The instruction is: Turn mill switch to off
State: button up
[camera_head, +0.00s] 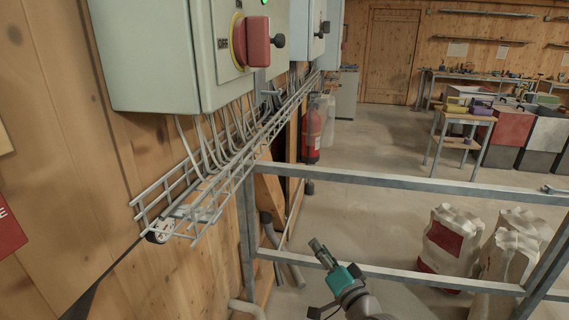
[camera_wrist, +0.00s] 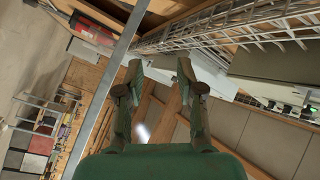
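A red rotary switch handle (camera_head: 258,42) sits on a yellow plate on the front of the nearest grey control box (camera_head: 160,55), at the upper left of the head view. An "OFF" label (camera_head: 222,43) is beside it. No label reading "mill" is legible, so I cannot tell whether this is the mill switch. My gripper (camera_head: 317,245) is below and to the right of the boxes, well apart from the switch. In the wrist view my gripper (camera_wrist: 160,68) has its two fingers apart with nothing between them. The red switch is not seen there.
More boxes with black knobs (camera_head: 323,28) hang farther along the wall. A wire cable tray (camera_head: 230,155) runs beneath them. A metal rail frame (camera_head: 400,182) stands near my gripper. A fire extinguisher (camera_head: 312,130) and feed sacks (camera_head: 450,240) stand beyond. A green light (camera_head: 264,2) shows above the switch.

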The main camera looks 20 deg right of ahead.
jog(key=w+d+r+n+y, duration=0.1)
jog(key=w+r+y, duration=0.3)
jog(key=r, duration=1)
jog(key=w+d+r+n+y, duration=0.15)
jog(key=w+r, duration=0.45)
jog(key=r, duration=0.8)
jog(key=s+a+r+n+g+y, duration=0.1)
jog(key=s+r+n+y, duration=0.15)
jog(key=r, duration=0.75)
jog(key=s+a+r+n+g+y, duration=0.1)
jog(key=s+r+n+y, duration=0.15)
jog(key=r, duration=0.75)
jog(key=s+a+r+n+g+y, duration=0.1)
jog(key=s+r+g+y, duration=0.15)
jog(key=r, duration=0.75)
jog(key=x, duration=0.9)
jog(key=shift+w+r+t+h, duration=0.2)
jog(key=shift+w+t+h, duration=0.1)
jog(key=shift+w+t, duration=0.2)
jog(key=shift+d, duration=0.15)
grip_shut()
